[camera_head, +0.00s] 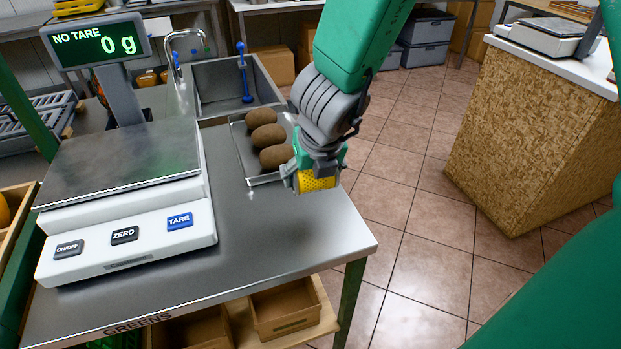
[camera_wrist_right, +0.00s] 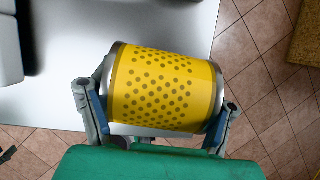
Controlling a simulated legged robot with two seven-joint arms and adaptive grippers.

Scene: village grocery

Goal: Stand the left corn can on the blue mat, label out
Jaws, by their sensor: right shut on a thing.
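A yellow can with dark dots (camera_head: 318,182), which looks like the corn can, is held in my right gripper (camera_head: 316,172) above the right edge of the steel table. In the wrist view the can (camera_wrist_right: 165,90) lies crosswise, with its metal rims toward the fingers of my right gripper (camera_wrist_right: 157,112). The two fingers are closed at its two ends. The can is on its side, not upright. No blue mat shows in either view. My left gripper is not in view.
A scale (camera_head: 125,225) reading 0 g fills the left of the steel table (camera_head: 290,235). A tray (camera_head: 243,160) with several brown oval items stands behind the can, with a sink (camera_head: 220,85) beyond. The table's front right is clear. A wooden counter (camera_head: 530,135) stands across the tiled floor.

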